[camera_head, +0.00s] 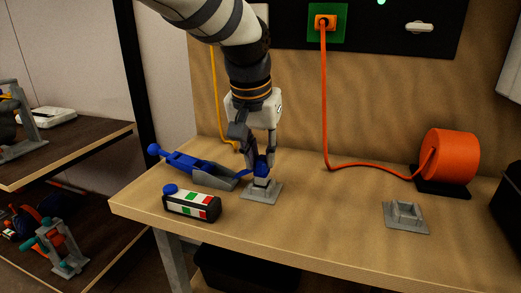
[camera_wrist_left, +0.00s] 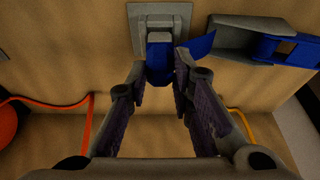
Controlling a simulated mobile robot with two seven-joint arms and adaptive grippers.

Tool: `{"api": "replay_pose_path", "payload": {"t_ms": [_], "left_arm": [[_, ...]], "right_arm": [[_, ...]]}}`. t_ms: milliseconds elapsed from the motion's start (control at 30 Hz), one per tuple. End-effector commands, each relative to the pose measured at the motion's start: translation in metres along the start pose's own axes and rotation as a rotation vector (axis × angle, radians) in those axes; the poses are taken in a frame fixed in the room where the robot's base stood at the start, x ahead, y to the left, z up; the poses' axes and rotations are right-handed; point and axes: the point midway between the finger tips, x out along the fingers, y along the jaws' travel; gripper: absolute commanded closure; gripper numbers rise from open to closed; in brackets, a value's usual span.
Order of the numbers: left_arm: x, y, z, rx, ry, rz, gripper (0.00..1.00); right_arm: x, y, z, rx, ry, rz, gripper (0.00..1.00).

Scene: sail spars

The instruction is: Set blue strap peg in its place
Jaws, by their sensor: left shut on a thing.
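The blue strap peg (camera_head: 262,170) is between the fingers of my left gripper (camera_head: 261,160), which is shut on it. The peg is upright over a grey bracket on a square plate (camera_head: 262,193). In the wrist view the peg (camera_wrist_left: 159,62) meets the grey bracket (camera_wrist_left: 161,21), and I cannot tell how deep it sits. A short blue strap (camera_wrist_left: 197,48) runs from beside the peg towards a blue and grey tool (camera_head: 190,163), which lies on the table to the left. A similar grey plate with a square holder (camera_head: 406,213) is at the right, empty.
A small box with a blue cap (camera_head: 192,203) lies front left, close to the plate. An orange roll (camera_head: 450,157) stands on a black base at the back right, its band running to a green wall socket (camera_head: 327,22). The table middle is clear.

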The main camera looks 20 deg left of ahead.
Motion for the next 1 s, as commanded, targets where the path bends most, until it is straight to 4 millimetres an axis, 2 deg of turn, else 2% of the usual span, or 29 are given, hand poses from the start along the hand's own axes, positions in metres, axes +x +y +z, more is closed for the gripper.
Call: {"api": "replay_pose_path", "payload": {"t_ms": [633,933,967,1000], "left_arm": [[0.018,0.000,0.006,0.000,0.001,0.000,1.00],[0.019,0.000,0.006,0.000,0.001,0.000,1.00],[0.019,0.000,0.006,0.000,0.001,0.000,0.74],[0.019,0.000,0.006,0.000,0.001,0.000,0.65]], "right_arm": [[0.000,0.000,0.000,0.000,0.000,0.000,0.60],[0.000,0.000,0.000,0.000,0.000,0.000,0.60],[0.000,0.000,0.000,0.000,0.000,0.000,0.60],[0.000,0.000,0.000,0.000,0.000,0.000,0.60]]}}
